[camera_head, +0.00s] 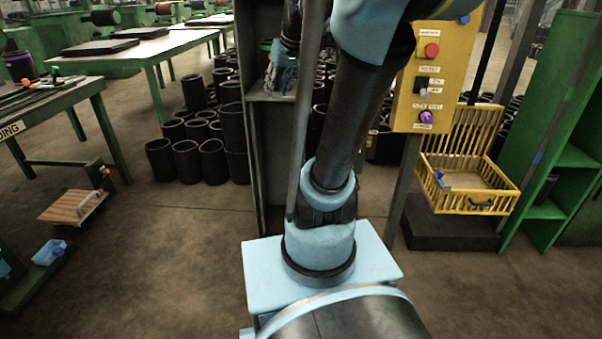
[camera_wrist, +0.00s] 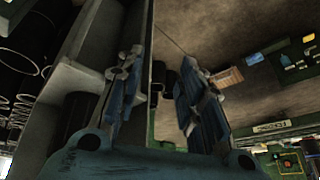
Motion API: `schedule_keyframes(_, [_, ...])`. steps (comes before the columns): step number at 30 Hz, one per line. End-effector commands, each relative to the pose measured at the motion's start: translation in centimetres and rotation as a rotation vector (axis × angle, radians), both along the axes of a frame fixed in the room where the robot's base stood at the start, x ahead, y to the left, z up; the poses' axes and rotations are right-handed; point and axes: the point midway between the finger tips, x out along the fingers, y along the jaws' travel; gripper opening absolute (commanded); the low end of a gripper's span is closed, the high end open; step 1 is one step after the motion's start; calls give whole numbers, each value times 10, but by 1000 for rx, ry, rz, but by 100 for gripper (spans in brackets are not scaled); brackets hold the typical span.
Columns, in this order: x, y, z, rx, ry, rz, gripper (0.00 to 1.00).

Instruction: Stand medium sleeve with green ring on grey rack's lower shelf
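The grey rack (camera_head: 247,165) stands behind my arm in the head view, with a shelf at about mid height. My gripper (camera_head: 279,80) is partly hidden by the arm, close to that shelf. In the wrist view my gripper (camera_wrist: 155,100) has its two blue fingers spread apart with nothing held between them. A dark sleeve (camera_wrist: 76,112) is in the rack beside the left finger, outside the grip. A dark sleeve (camera_head: 264,52) also shows at the rack behind the gripper. I cannot make out a green ring on either sleeve with certainty.
Several black sleeves (camera_head: 187,160) stand on the floor left of the rack. A green table (camera_head: 62,93) is at the left. A yellow control box (camera_head: 431,70), a yellow basket (camera_head: 478,201) and a green shelf unit (camera_head: 560,125) are at the right.

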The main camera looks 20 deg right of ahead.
Motion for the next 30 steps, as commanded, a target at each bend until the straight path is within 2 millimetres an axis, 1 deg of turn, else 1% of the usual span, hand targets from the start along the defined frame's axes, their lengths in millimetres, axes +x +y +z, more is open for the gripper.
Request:
schedule_keyframes(1, [-22,1,-17,-9,22,-14,34])
schedule_keyframes(3, [-50,0,-39,-22,54,-41,34])
schedule_keyframes(5, [-73,-1,-57,-35,80,-66,34])
schedule_keyframes(6, [-89,-3,-70,-43,98,-83,34])
schedule_keyframes(12, [-159,-12,-135,-91,176,-171,34])
schedule_keyframes(15, [-185,-17,-162,-113,203,-209,34])
schedule_keyframes(18, [-204,-21,-182,-129,221,-241,34])
schedule_keyframes(21, [-214,-24,-193,-140,232,-257,34])
schedule_keyframes(24, [-217,-25,-196,-143,236,-264,34])
schedule_keyframes(30, [-217,-25,-196,-143,236,-264,34])
